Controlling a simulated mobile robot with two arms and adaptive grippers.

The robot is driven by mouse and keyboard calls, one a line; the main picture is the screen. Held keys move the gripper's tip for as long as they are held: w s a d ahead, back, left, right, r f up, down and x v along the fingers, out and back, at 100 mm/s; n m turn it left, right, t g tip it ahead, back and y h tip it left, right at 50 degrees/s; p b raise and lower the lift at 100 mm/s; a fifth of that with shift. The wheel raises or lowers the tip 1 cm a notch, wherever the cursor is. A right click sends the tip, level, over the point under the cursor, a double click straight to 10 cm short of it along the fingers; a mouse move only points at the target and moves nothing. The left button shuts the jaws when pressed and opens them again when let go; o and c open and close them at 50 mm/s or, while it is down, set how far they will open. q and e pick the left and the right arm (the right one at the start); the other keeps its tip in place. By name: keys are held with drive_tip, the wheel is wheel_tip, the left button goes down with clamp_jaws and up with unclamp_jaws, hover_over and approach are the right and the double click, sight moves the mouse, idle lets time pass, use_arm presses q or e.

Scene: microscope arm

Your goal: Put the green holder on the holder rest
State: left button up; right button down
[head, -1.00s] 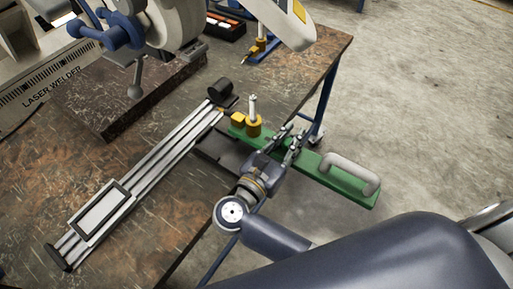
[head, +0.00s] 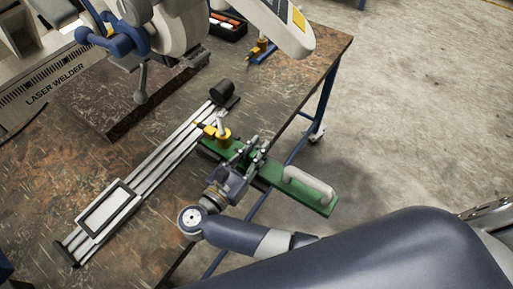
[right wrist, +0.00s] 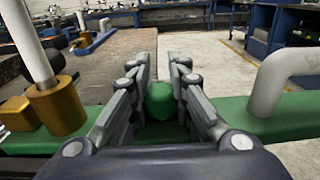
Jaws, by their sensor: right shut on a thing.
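The green holder (head: 312,200) is a long green bar with a grey loop handle (head: 309,181) at its right end and a brass post with a pale rod (head: 222,135) at its left end. My right gripper (head: 255,149) is shut on its middle. In the right wrist view the fingers (right wrist: 160,85) stand on either side of a rounded green knob (right wrist: 160,100) on the bar. The holder's left end lies over or beside the silver rail (head: 150,165); contact cannot be told. I cannot identify the holder rest with certainty. My left gripper is out of view.
The rail carries a framed plate (head: 108,210) and a black round end piece (head: 221,92). The laser welder (head: 55,85) stands at the left. A blue holder (head: 262,52) and a black tray (head: 228,25) are at the table's back. Floor is clear at the right.

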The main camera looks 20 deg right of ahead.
idle(0.3)
drive_tip(key=c, duration=1.4)
unclamp_jaws()
drive_tip(key=shift+o, duration=0.2)
